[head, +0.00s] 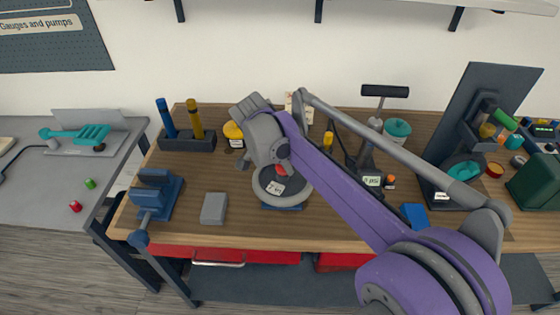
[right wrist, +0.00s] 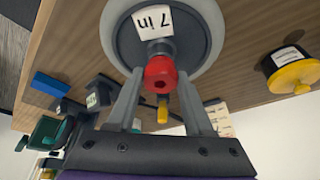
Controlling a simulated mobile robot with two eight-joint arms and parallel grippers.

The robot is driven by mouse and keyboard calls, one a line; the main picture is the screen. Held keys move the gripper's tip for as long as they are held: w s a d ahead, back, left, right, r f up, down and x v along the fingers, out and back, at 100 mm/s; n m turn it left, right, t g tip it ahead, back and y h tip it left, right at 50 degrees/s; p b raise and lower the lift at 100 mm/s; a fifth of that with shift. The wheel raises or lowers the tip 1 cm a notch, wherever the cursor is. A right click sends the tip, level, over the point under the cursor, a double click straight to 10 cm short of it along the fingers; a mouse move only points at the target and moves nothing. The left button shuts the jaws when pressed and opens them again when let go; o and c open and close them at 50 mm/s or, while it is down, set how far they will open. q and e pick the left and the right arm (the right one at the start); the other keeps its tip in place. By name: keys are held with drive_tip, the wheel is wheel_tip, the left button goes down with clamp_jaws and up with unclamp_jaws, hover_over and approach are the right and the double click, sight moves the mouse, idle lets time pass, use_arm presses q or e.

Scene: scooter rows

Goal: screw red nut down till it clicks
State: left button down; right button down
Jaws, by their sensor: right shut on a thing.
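The red nut (right wrist: 160,72) sits at the centre of a grey wheel (right wrist: 214,30) labelled "7 in". My right gripper (right wrist: 160,84) has its two fingers on either side of the nut and is shut on it. In the head view a bit of the red nut (head: 281,170) shows below my right wrist, over the wheel (head: 262,191) on its blue base (head: 284,207). The stud under the nut is hidden, and I cannot tell how far down the nut sits. My left gripper is not in view.
A blue vise (head: 157,195) and a grey block (head: 214,208) stand left of the wheel. A stand-up pump (head: 376,130) and a blue block (head: 414,216) are to the right. A loose red nut (head: 75,206) and green nut (head: 90,183) lie on the left grey bench.

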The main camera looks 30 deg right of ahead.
drive_tip(key=m, duration=0.1)
drive_tip(key=d+m+g, duration=0.1)
drive_tip(key=m, duration=0.1)
drive_tip(key=shift+s+p, duration=0.1)
drive_tip(key=shift+p, duration=0.2)
drive_tip(key=shift+s+m+g, duration=0.15)
drive_tip(key=shift+m+g, duration=0.25)
drive_tip(key=shift+m, duration=0.4)
drive_tip(key=c, duration=0.7)
unclamp_jaws()
drive_tip(key=shift+f, duration=0.1)
drive_tip(key=o, duration=0.5)
drive_tip(key=shift+s, duration=0.35)
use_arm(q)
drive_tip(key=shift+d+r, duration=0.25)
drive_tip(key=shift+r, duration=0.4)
use_arm(e)
drive_tip(key=shift+w, duration=0.2)
drive_tip(key=shift+a+r, duration=0.15)
drive_tip(key=shift+r, duration=0.1)
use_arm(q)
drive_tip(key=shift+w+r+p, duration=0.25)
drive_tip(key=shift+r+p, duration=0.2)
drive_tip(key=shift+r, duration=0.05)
use_arm(e)
drive_tip(key=v, duration=1)
drive_tip(key=shift+s+a+r, duration=0.1)
drive_tip(key=shift+a+r, duration=0.05)
drive_tip(key=shift+r, duration=0.05)
